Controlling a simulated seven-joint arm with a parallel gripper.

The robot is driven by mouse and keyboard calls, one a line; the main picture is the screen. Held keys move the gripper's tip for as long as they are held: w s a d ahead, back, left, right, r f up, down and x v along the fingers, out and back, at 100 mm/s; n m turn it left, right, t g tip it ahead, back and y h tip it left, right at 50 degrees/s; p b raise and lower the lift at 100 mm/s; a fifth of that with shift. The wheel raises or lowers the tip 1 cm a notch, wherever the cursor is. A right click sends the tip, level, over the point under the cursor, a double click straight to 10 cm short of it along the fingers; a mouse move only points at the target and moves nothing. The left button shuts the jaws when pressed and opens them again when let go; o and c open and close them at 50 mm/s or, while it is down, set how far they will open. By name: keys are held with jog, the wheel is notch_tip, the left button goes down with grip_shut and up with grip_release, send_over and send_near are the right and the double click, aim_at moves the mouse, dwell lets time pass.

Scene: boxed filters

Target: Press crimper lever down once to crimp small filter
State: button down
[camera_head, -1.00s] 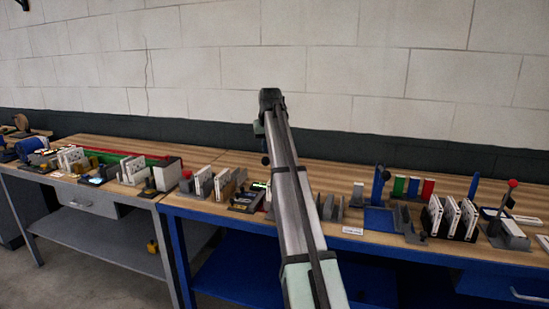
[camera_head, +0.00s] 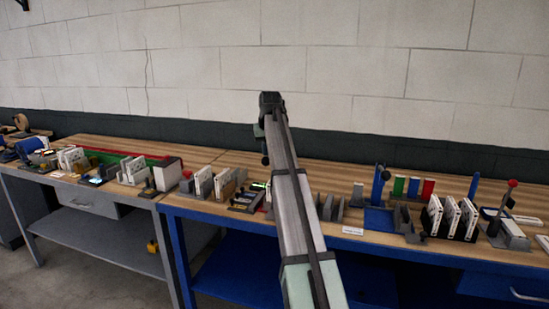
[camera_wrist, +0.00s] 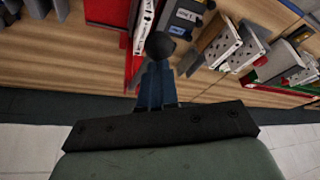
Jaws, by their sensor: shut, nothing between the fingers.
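A lever with a round black knob (camera_wrist: 160,45) and a blue stem (camera_wrist: 156,88) stands right in front of my gripper (camera_wrist: 158,107) in the wrist view. In the head view the black knob (camera_head: 265,160) shows just left of my arm. My gripper is shut and empty, its fingertips mostly hidden behind its black plate. It is close to the lever; I cannot tell whether they touch. The crimper's base and any small filter in it are hidden behind my arm in the head view.
Left of the lever, white filter panels (camera_head: 204,182) stand in a holder on the wooden bench. To the right are grey upright holders (camera_head: 333,207), a blue stand (camera_head: 379,185) and a red-knobbed lever (camera_head: 512,183). The wall lies behind the bench.

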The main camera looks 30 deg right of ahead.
aim_at(266, 158)
jog(key=shift+s+a+f, duration=0.1)
jog(key=shift+f, duration=2.2)
jog(key=shift+r, duration=5)
jog(key=shift+f, duration=0.1)
